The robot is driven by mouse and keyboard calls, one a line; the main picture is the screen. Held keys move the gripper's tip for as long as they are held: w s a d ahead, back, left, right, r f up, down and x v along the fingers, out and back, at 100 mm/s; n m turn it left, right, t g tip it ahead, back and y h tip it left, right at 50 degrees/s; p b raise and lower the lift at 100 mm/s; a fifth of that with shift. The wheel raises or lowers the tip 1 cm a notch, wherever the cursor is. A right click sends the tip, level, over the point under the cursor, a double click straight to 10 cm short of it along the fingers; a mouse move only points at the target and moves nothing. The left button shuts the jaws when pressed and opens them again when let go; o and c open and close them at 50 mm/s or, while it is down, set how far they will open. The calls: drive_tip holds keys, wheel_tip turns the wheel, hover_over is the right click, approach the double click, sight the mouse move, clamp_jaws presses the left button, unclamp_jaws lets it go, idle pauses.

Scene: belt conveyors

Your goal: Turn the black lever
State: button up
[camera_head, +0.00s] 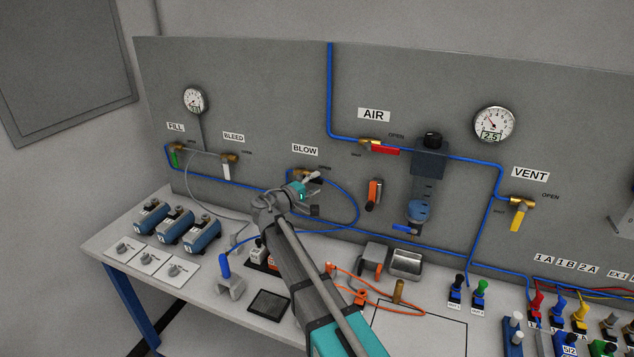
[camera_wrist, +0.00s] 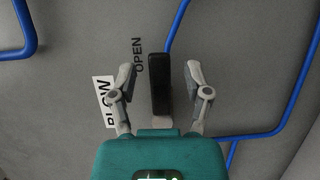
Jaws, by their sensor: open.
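The black lever (camera_wrist: 160,95) stands upright in the wrist view, between the two fingers of my gripper (camera_wrist: 159,72). My gripper is open, with one finger on each side of the lever and a gap visible on both sides. In the head view my gripper (camera_head: 312,178) is at the valve under the BLOW label (camera_head: 305,150). My gripper and wrist hide most of that valve and its lever there. The BLOW label (camera_wrist: 104,101) and the word OPEN (camera_wrist: 138,57) show left of the lever in the wrist view.
Blue tubing (camera_head: 355,208) runs near the valve on the grey panel (camera_head: 260,90). Other valves have a green lever (camera_head: 174,158), white lever (camera_head: 227,171), red lever (camera_head: 386,151) and yellow lever (camera_head: 517,217). The bench below holds blue devices (camera_head: 202,236) and a metal tray (camera_head: 407,262).

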drive_tip(key=shift+w+d, duration=0.5)
drive_tip(key=shift+d, duration=0.05)
